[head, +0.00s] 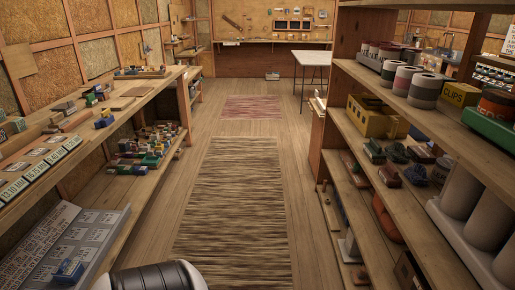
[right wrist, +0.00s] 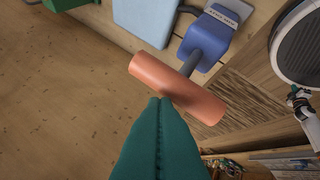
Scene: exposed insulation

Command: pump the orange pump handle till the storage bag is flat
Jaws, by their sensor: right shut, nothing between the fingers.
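The orange pump handle (right wrist: 178,88) is a crossbar in the right wrist view. It sits on a grey rod (right wrist: 190,64) that runs up to a blue pump body (right wrist: 207,38) with a pale label. A light blue flat-faced thing (right wrist: 146,20) lies left of the pump; I cannot tell whether it is the storage bag or how full it is. My right gripper (right wrist: 160,102) is shut and empty, its dark green fingers pointing at the middle of the handle. The tips overlap the handle's lower edge; contact is unclear. My left gripper is out of view.
Wooden shelves with small goods line the left (head: 150,84) and right (head: 350,125) in the head view. A striped rug (head: 235,200) lies on the open floor between them. A white table (head: 311,57) stands at the back. A green thing (right wrist: 64,4) shows at the wrist view's top.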

